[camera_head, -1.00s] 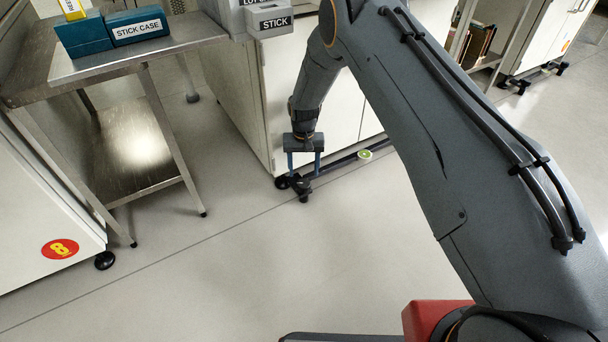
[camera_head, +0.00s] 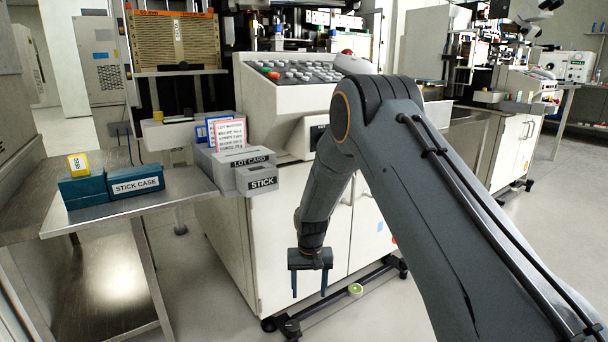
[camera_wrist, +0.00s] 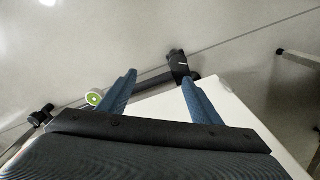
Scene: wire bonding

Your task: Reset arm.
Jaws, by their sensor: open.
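My gripper (camera_head: 309,284) hangs from my grey arm, pointing down in front of the white machine cabinet (camera_head: 285,225). Its two blue fingers are apart, with nothing between them. In the wrist view my gripper (camera_wrist: 158,85) also shows open and empty, with the cabinet's white side and the floor (camera_wrist: 150,35) beyond it. My arm reaches in from the lower right of the head view and hides part of the cabinet and its control panel.
A steel table (camera_head: 180,189) at the left bears blue stick cases (camera_head: 137,182). Grey boxes labelled LOT CARD and STICK (camera_head: 262,182) stand beside it. A control panel (camera_head: 290,72) tops the cabinet. A round green-and-white item (camera_head: 355,290) is low by the cabinet base.

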